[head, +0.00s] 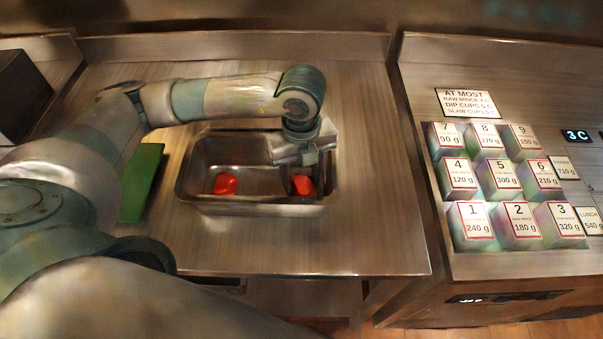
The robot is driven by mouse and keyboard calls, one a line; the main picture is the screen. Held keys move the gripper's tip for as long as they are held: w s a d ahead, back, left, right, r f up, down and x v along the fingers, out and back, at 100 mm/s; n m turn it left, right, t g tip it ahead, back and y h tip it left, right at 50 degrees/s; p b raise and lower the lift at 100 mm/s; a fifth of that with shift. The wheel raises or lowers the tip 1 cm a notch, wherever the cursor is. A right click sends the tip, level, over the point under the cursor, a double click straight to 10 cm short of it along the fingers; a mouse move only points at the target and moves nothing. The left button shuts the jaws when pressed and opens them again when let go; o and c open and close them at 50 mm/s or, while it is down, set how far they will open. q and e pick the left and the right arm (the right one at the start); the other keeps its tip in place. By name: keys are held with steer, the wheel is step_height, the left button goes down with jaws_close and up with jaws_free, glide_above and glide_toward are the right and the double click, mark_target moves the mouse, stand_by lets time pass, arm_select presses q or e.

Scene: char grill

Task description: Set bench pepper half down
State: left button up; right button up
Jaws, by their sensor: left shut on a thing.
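A steel pan (250,208) stands on the bench. One red pepper half (225,184) lies in the left part of the pan. A second red pepper half (303,184) shows at the right part of the pan, just below my left gripper (304,172). The left gripper points down into the pan and is shut on this second pepper half. The gripper partly hides it, and I cannot tell whether it touches the pan floor. My right gripper is not in view.
A green board (142,183) lies left of the pan. A dark box (20,95) stands at the far left. On the right counter are several numbered blocks (500,174) with gram labels, a sign (467,102) and a small display (577,135). The bench in front of the pan is clear.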

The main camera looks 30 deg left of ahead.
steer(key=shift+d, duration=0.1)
arm_select(q)
steer(key=shift+f, duration=0.2)
steer(key=o, duration=0.8)
steer(key=shift+c, duration=0.2)
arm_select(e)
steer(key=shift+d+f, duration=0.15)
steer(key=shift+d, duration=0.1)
arm_select(q)
steer(key=shift+r, duration=0.1)
steer(key=shift+r, duration=0.1)
steer(key=shift+r, duration=0.15)
